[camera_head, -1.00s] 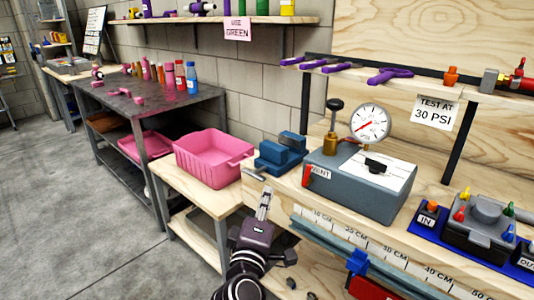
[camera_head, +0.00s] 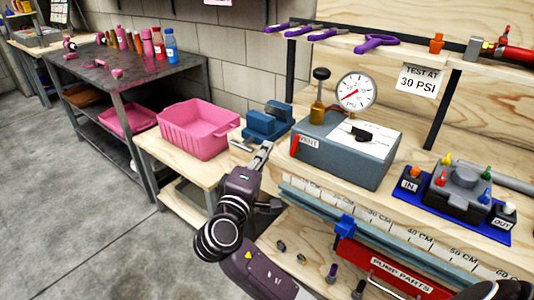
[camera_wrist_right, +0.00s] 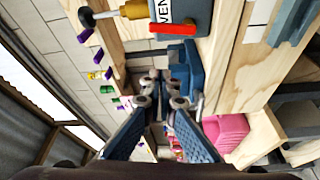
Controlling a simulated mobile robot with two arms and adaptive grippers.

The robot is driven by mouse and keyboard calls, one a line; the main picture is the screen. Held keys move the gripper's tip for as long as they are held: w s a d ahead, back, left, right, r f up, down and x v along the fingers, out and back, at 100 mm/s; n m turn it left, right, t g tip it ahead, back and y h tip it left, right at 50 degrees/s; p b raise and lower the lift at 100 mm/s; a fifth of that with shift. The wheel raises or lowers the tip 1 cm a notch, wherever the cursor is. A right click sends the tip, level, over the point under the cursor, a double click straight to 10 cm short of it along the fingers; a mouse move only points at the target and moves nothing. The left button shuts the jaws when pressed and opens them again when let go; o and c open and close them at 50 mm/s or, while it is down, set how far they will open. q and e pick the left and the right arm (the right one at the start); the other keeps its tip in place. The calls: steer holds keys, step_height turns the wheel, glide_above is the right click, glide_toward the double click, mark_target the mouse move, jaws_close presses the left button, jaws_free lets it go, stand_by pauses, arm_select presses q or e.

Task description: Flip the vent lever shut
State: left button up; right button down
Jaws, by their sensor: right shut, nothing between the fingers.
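The vent lever (camera_head: 295,144) is a small red handle on the left end of the grey test box (camera_head: 335,160), beside the VENT label. In the right wrist view the red lever (camera_wrist_right: 172,28) lies across the picture near the top, against the blue-grey box face. My right gripper (camera_head: 264,154) is shut and empty, just left of the box and lower than the lever, apart from it. In the wrist view its fingers (camera_wrist_right: 163,100) point toward the blue vise, with the lever above them in the picture. My left gripper is not in view.
A blue vise (camera_head: 268,120) stands behind the gripper on the bench. A pink bin (camera_head: 190,130) sits to the left. The pressure gauge (camera_head: 355,91) and a brass pump with black knob (camera_head: 319,95) rise from the box. A blue tray (camera_head: 440,210) lies to the right.

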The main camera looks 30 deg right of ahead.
mark_target(295, 146)
steer(key=d, duration=0.6)
steer(key=shift+w+d+f, duration=0.2)
steer(key=shift+w+d, duration=0.05)
steer(key=shift+w, duration=0.15)
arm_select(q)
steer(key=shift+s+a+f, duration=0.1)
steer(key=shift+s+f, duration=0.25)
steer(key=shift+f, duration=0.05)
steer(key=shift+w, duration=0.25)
